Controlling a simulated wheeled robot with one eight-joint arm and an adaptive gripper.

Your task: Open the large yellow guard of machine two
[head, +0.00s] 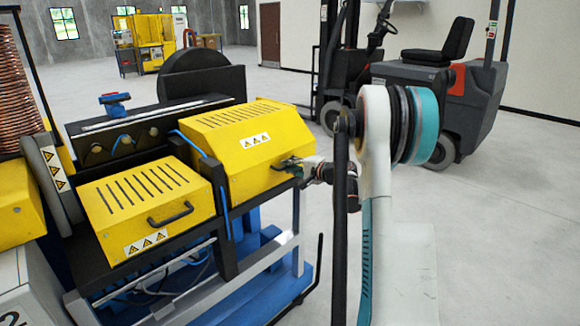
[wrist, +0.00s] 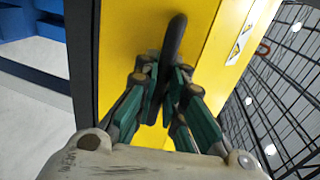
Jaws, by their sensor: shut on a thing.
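The large yellow guard (head: 240,140) of the machine is in the middle of the head view, with slots on top and warning labels on its front. It looks closed. Its yellow face also fills much of the wrist view (wrist: 125,45). Its black handle (wrist: 174,40) runs between the fingers of my gripper (wrist: 168,85), which is shut on it. In the head view my gripper (head: 298,166) is at the guard's lower right front, and my arm comes in from the right. The fingers hide part of the handle.
A smaller yellow guard (head: 145,205) with its own black handle (head: 172,213) sits to the left. A copper coil (head: 12,80) stands at the far left. A forklift (head: 430,90) is behind on the right. Open floor (head: 480,220) lies right of my arm.

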